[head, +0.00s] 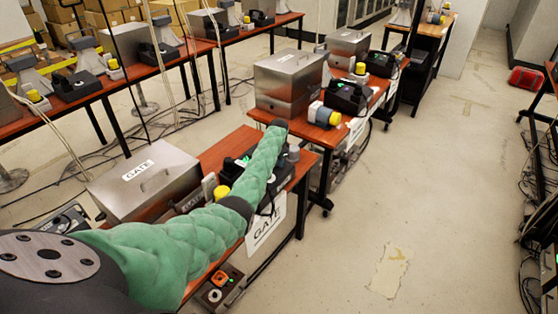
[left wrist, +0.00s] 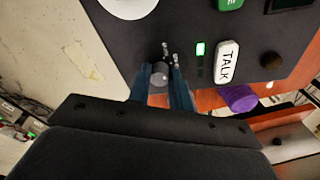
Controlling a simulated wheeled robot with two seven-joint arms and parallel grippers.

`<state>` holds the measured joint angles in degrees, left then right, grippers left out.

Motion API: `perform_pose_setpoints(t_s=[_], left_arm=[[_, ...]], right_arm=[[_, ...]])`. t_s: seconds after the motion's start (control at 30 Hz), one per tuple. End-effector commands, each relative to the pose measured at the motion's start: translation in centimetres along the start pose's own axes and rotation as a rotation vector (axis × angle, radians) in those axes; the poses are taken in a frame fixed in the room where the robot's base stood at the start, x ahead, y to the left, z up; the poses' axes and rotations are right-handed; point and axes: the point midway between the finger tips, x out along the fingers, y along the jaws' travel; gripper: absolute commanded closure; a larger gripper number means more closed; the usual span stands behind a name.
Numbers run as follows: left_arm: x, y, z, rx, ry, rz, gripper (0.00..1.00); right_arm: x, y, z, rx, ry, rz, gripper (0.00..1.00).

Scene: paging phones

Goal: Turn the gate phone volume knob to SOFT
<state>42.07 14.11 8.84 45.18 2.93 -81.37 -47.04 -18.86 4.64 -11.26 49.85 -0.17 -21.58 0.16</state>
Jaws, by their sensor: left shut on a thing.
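The gate phone (head: 232,169) is a black unit on the wooden table, partly hidden behind my green-sleeved left arm in the head view. Its dark panel (left wrist: 130,45) fills the upper part of the left wrist view. The small round grey knob (left wrist: 160,72) sits near the panel's edge, between the two fingertips of my left gripper (left wrist: 160,80). The gripper is shut on it. Small pale marks beside the knob are too small to read, and its pointing direction is unclear. A white TALK button (left wrist: 227,62) and a lit green light (left wrist: 200,48) are to the right. My right gripper is not in view.
A metal box marked GATE (head: 146,184) stands left of the phone, and a GATE sign (head: 266,226) hangs at the table's front. A black round knob (left wrist: 271,60) is beyond TALK. Neighbouring tables carry more boxes and phones.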

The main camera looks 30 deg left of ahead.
Motion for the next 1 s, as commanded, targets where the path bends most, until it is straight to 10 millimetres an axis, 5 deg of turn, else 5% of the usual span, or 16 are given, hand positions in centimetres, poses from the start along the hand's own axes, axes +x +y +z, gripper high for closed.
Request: perform_pose_setpoints(t_s=[0.5,0.53,0.6,1.0], left_arm=[[-0.1,0.0,0.0,-0.021,0.001,-0.004,1.0],[-0.1,0.0,0.0,-0.021,0.001,-0.004,0.73],[0.0,0.0,0.0,-0.021,0.001,-0.004,0.6],[-0.4,-0.1,0.0,-0.02,0.002,-0.005,0.57]], right_arm=[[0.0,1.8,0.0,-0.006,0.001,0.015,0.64],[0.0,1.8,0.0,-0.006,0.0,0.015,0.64],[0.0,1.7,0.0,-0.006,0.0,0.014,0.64],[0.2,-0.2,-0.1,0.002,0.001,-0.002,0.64]])
